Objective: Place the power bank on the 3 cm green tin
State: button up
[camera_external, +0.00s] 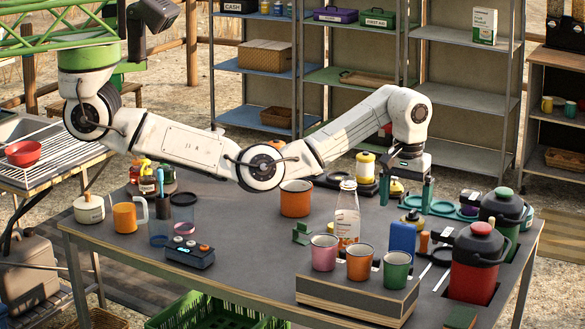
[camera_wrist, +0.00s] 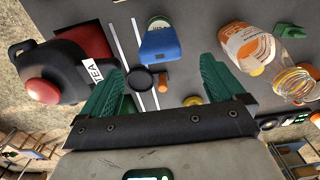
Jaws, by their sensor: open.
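My gripper (camera_external: 408,200) is open and empty above the right side of the table, fingers pointing down. In the wrist view its two green fingers (camera_wrist: 168,85) stand wide apart. Below it is an upright blue block-like object (camera_external: 402,241), which also shows in the wrist view (camera_wrist: 160,45); I cannot tell whether it is the power bank. A small green patch (camera_wrist: 128,104) shows behind the left finger in the wrist view; I cannot tell whether it is the green tin. No other object is clearly either one.
A red canister (camera_external: 474,268) with a black lid stands at the right, a green one (camera_external: 503,215) behind it. A glass bottle (camera_external: 346,215) stands left of the blue object. Several cups stand on a low box (camera_external: 350,300) in front. The table's middle left has free room.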

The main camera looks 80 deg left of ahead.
jog(key=shift+r+p, duration=0.3)
jog(key=shift+r, duration=0.4)
